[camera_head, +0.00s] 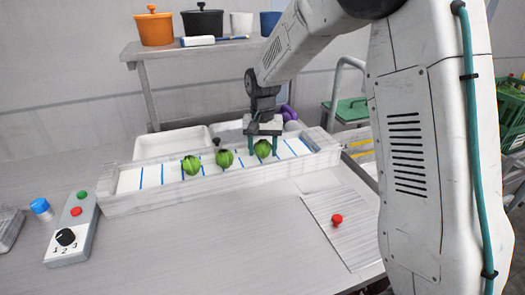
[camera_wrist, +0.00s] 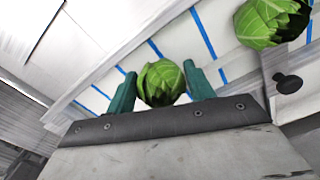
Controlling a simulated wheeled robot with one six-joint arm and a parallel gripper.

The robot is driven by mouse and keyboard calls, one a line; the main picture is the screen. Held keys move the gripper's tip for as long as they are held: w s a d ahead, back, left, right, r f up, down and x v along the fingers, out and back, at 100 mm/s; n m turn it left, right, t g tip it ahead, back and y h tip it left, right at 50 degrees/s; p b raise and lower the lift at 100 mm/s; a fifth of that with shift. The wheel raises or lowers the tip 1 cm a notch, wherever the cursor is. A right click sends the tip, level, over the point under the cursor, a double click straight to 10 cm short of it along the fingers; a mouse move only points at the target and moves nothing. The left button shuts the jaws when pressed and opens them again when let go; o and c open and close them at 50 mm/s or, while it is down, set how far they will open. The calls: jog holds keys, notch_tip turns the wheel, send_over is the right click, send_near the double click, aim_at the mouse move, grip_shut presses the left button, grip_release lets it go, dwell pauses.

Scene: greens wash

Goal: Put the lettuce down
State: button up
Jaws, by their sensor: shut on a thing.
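My gripper (camera_head: 263,147) is over the right part of a white channel with blue lines (camera_head: 130,180). Its green fingers are shut on a green lettuce (camera_head: 263,149). In the wrist view the same lettuce (camera_wrist: 161,83) sits between the two fingers (camera_wrist: 161,88). I cannot tell whether it touches the channel floor. Two other lettuces lie in the channel to the left, one in the middle (camera_head: 224,159) and one farther left (camera_head: 191,165). One of these also shows at the upper right of the wrist view (camera_wrist: 262,22).
A control box (camera_head: 72,228) with green and red buttons and a black knob stands at the left. Behind the channel are white basins (camera_head: 172,141) and a shelf (camera_head: 135,50) with pots. A red knob (camera_head: 337,220) sits on a panel at the front right. The front counter is mostly clear.

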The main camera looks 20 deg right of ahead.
jog(key=shift+f, duration=0.5)
jog(key=shift+f, duration=0.15)
jog(key=o, duration=1)
